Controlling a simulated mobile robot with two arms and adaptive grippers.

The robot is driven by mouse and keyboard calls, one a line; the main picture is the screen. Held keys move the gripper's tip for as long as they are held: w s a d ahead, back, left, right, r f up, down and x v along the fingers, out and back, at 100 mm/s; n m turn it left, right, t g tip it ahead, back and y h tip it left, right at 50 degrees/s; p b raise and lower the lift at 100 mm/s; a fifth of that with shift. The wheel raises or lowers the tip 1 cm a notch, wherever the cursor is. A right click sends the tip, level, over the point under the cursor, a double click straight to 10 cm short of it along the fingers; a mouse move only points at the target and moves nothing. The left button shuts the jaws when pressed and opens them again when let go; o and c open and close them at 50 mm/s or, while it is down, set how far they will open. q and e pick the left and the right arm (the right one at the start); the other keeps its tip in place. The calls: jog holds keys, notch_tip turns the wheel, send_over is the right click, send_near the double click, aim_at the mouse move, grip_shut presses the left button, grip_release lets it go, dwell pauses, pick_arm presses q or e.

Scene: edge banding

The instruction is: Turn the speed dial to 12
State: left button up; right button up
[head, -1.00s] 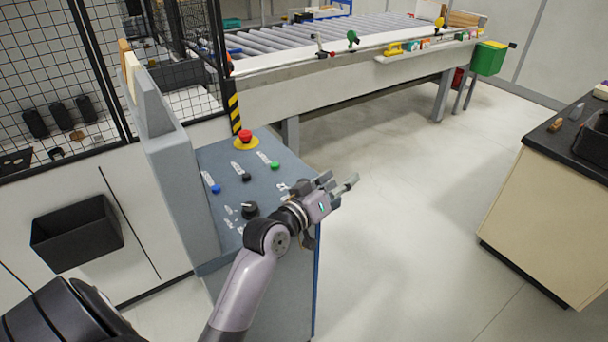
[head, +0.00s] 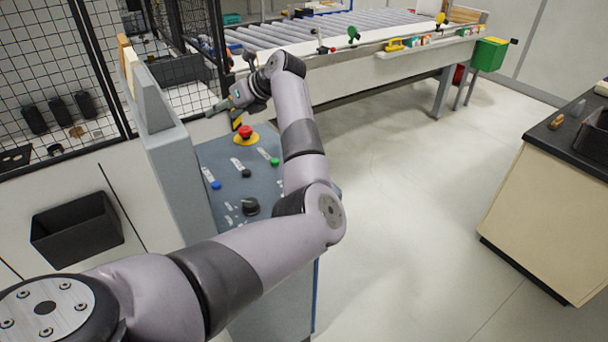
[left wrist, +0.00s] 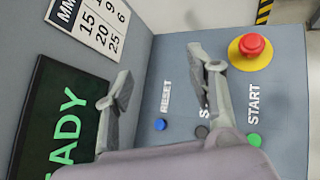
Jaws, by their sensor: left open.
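The black dial knob (head: 250,206) sits on the near part of the blue-grey control panel (head: 222,160). Small white markings lie around it, too small to read. My left gripper (head: 225,115) is open and empty, above the far end of the panel, beyond the red emergency button (head: 246,132) and well away from the knob. In the left wrist view its open fingers (left wrist: 160,68) hang over the panel, between a screen (left wrist: 65,125) showing part of "READY" and the red button (left wrist: 254,45). The knob does not show there. My right gripper is not in view.
Blue, black and green buttons (head: 275,162) line the panel; the wrist view reads RESET and START. A grey upright housing (head: 165,145) borders the panel's left. Mesh fencing (head: 60,80) and a roller conveyor (head: 300,45) stand behind. Open floor (head: 410,200) lies to the right.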

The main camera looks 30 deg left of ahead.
pick_arm(q)
jog(key=w+d+r+t+h, duration=0.1)
jog(key=w+d+h, duration=0.3)
jog(key=d, duration=0.6)
jog(key=w+d+r+h, duration=0.1)
jog(key=d+h, duration=0.6)
jog(key=d, duration=0.4)
jog(key=shift+m, duration=0.3)
jog(key=f+p, duration=0.1)
jog(key=f, duration=0.4)
jog(key=f+p, duration=0.1)
jog(key=f, duration=0.5)
jog(key=f+p, duration=0.1)
jog(key=f, duration=0.5)
jog(key=shift+a+p, duration=0.25)
jog(key=shift+p, duration=0.05)
jog(key=c, duration=1.1)
jog(key=shift+c, duration=0.2)
